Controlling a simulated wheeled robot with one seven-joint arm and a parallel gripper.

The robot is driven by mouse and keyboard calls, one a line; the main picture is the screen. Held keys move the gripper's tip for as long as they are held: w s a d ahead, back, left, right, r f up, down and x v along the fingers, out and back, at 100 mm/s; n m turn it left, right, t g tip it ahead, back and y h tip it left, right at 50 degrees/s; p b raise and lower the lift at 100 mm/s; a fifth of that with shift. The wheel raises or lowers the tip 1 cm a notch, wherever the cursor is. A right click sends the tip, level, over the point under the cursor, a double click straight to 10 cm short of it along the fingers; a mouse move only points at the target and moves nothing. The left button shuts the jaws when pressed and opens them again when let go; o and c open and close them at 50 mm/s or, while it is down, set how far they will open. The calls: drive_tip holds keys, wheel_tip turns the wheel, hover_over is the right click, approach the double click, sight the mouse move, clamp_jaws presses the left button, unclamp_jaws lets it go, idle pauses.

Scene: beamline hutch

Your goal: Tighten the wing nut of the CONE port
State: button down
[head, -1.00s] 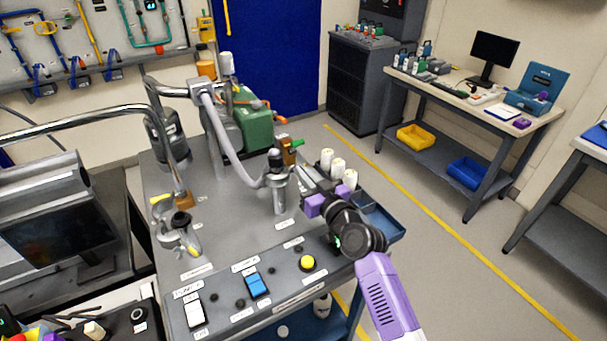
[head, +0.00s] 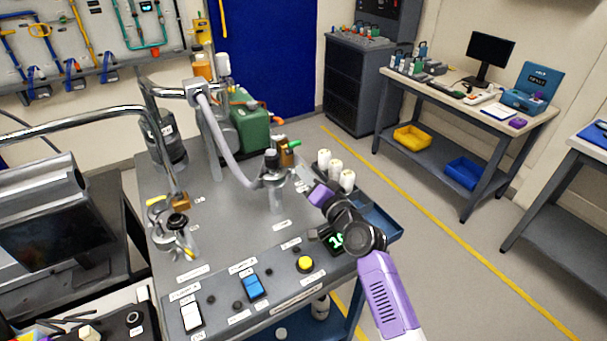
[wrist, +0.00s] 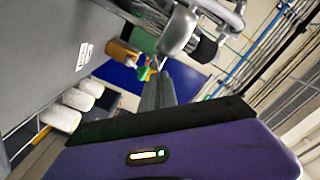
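A grey metal port with a black cap (head: 272,160) stands on a short post in the middle of the cart top, with the grey hose running to it. Metal clamp parts (head: 272,178) show around it; I cannot make out a wing nut clearly, nor read which label says CONE. A second port with clamp parts (head: 178,222) stands at the cart's left. My gripper (head: 302,180) is just right of the middle post, tilted toward it. In the wrist view its grey finger (wrist: 160,95) points ahead, below the metal port (wrist: 180,28). The gap between the fingers is not clear.
A green pump-like unit (head: 245,125) is at the back. A control panel with a blue switch (head: 255,287) and yellow button (head: 305,264) lies in front. A lit display (head: 334,240) is beside my arm.

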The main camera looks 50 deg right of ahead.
drive_tip(key=shift+s+d+f+m+p, duration=0.1)
drive_tip(key=shift+f+m+p, duration=0.35)
drive_tip(key=shift+m, duration=2.1)
drive_tip(key=shift+f+m+p, duration=0.35)
drive_tip(key=shift+m+p, duration=0.1)
drive_tip(key=shift+m, duration=2.05)
drive_tip(key=shift+s+d+f+m+p, duration=0.1)
drive_tip(key=shift+f+m+p, duration=0.35)
drive_tip(key=shift+m, duration=2.1)
drive_tip(key=c, duration=1.9)
unclamp_jaws()
drive_tip(key=shift+w+a, duration=0.1)
drive_tip(key=shift+r, duration=0.1)
